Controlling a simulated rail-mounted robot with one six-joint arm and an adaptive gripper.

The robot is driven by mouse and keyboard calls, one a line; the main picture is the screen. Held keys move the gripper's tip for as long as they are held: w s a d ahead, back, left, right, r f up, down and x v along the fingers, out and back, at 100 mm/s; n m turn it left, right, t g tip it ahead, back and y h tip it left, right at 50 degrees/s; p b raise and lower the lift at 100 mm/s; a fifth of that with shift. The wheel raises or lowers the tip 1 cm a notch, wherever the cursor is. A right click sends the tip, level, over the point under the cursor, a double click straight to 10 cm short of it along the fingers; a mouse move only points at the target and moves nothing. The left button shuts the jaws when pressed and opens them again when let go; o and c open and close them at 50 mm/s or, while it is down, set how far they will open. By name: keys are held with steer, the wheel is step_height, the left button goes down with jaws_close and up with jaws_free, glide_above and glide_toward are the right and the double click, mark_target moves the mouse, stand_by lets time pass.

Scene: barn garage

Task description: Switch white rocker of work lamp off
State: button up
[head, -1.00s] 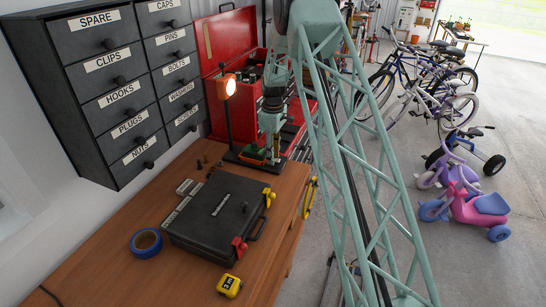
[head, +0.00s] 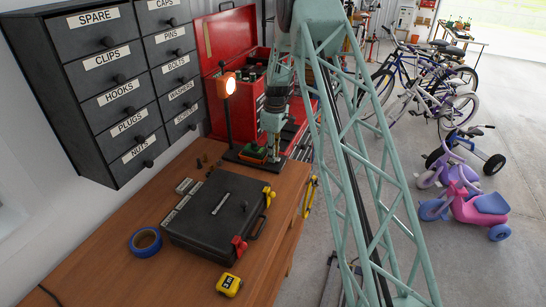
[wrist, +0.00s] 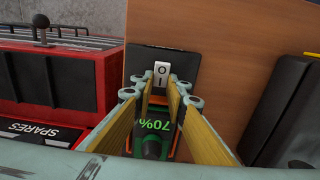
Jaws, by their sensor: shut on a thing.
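The work lamp's orange head (head: 227,84) glows on a thin black post at the back of the bench. In the wrist view its dark base plate (wrist: 183,58) carries the white rocker (wrist: 162,73), marked O and I. The rocker shows just beyond my fingertips, with no clear contact. A green and black battery (wrist: 154,126), labelled 70%, sits in an orange-edged holder on the base. My gripper (wrist: 159,88) points down over the base. The exact contact is partly hidden. It also shows in the head view (head: 272,155).
A red toolbox (head: 222,48) stands behind the lamp, close to my gripper. A black case (head: 215,215), blue tape (head: 145,242) and a yellow tape measure (head: 229,285) lie on the wooden bench (head: 110,270). Labelled drawers (head: 110,85) hang on the left wall.

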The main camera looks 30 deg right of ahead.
steer(key=shift+s+d+t+y+b, duration=0.2)
steer(key=shift+t+y+b, duration=0.65)
steer(key=shift+b, duration=1.7)
steer(key=shift+s+d+t+y+b, duration=0.15)
steer(key=shift+t+y+b, duration=0.25)
steer(key=shift+b, duration=2)
steer(key=shift+s+t+y+b, duration=0.25)
steer(key=shift+t+b, duration=0.2)
steer(key=shift+b, duration=1.9)
steer(key=shift+r, duration=0.1)
steer(key=o, duration=0.9)
steer(key=shift+w, duration=0.1)
steer(key=shift+c, duration=0.2)
steer(key=shift+r, duration=0.15)
steer(key=shift+v, duration=0.85)
steer(key=v, duration=1)
steer(key=shift+d, duration=0.1)
